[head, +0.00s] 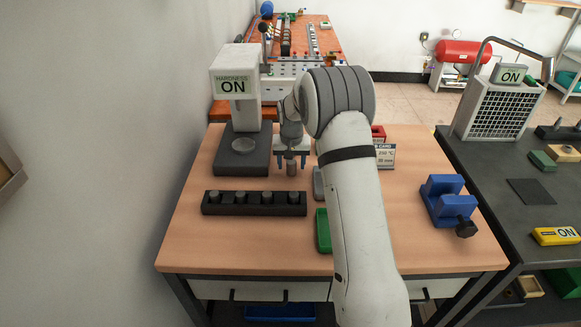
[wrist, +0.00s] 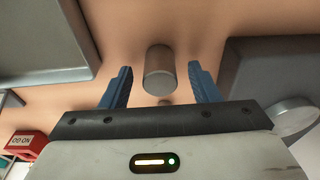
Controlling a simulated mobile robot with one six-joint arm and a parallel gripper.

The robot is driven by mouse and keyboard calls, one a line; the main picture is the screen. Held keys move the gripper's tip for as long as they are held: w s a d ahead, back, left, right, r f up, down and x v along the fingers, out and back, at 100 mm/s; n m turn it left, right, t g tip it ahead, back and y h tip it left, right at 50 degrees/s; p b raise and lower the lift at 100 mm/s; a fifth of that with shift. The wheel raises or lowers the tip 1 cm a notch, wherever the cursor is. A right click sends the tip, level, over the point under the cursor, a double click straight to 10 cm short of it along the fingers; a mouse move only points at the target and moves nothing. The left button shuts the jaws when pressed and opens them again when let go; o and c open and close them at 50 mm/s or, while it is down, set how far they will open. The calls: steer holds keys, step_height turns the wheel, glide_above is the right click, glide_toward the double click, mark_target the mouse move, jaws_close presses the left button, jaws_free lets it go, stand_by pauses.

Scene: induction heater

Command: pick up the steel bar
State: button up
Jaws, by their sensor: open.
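A short grey steel bar (head: 291,167) shows just below my gripper (head: 291,160) in the head view. In the wrist view the steel bar (wrist: 159,72) is a cylinder lying between the two blue fingers of my gripper (wrist: 159,82), with a clear gap on each side. The fingers are open and do not appear to touch it. I cannot tell whether the bar's lower end rests on the table. More short steel cylinders stand in a black rack (head: 254,210) in front.
The hardness tester (head: 240,158) stands left of my gripper; its dark base and silver disc (wrist: 293,118) are close on the right in the wrist view. A green block (head: 323,230) and a blue vise (head: 441,190) stand on the wooden table (head: 230,245).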

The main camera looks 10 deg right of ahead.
jaws_close()
stand_by(0.5)
